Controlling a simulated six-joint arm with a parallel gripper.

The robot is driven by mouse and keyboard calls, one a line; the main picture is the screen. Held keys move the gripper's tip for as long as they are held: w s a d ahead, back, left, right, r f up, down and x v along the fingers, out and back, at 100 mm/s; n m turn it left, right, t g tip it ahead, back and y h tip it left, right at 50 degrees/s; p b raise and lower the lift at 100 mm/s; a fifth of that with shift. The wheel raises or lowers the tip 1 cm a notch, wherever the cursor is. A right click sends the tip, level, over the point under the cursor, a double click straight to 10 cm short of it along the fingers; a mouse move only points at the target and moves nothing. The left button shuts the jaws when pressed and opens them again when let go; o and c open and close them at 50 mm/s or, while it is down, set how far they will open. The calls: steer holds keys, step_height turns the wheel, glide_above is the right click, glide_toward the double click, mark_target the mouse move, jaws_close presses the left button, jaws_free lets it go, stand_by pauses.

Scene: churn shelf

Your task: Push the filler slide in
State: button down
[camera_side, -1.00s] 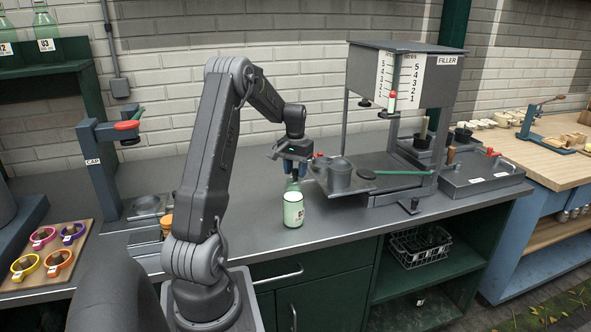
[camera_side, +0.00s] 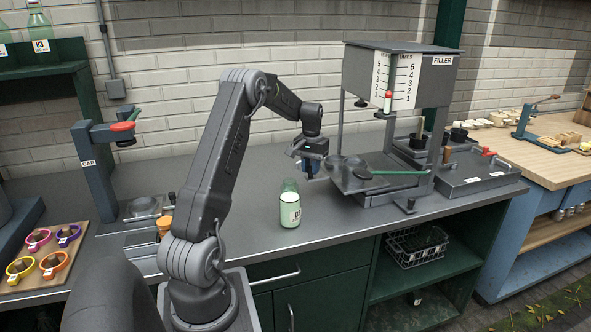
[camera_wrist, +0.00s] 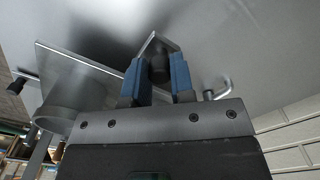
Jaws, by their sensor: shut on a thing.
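The filler (camera_side: 440,78) is a grey tank on posts with a scale plate. Its slide (camera_side: 358,184) sticks out at the left as a metal tray carrying round metal parts. My gripper (camera_side: 309,174) is at the slide's left end, low beside it. In the wrist view, my blue fingers (camera_wrist: 157,84) are shut around a dark knob (camera_wrist: 159,69) in front of a metal bracket. The slide's plate (camera_wrist: 75,72) shows to their left there. In the side view my gripper hides the grip point.
A green bottle (camera_side: 290,208) with a white label stands in front of the gripper, close to the arm. The capper (camera_side: 95,165) is at the left. A metal tray (camera_side: 480,174) with a red handle lies right of the filler. The counter behind the bottle is clear.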

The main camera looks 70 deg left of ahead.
mark_target(333, 173)
steer(key=w, duration=0.7)
steer(key=shift+w+r, duration=0.1)
steer(key=shift+w, duration=0.3)
steer(key=c, duration=1)
jaws_free()
steer(key=shift+o, duration=0.2)
step_height(333, 173, up, 14)
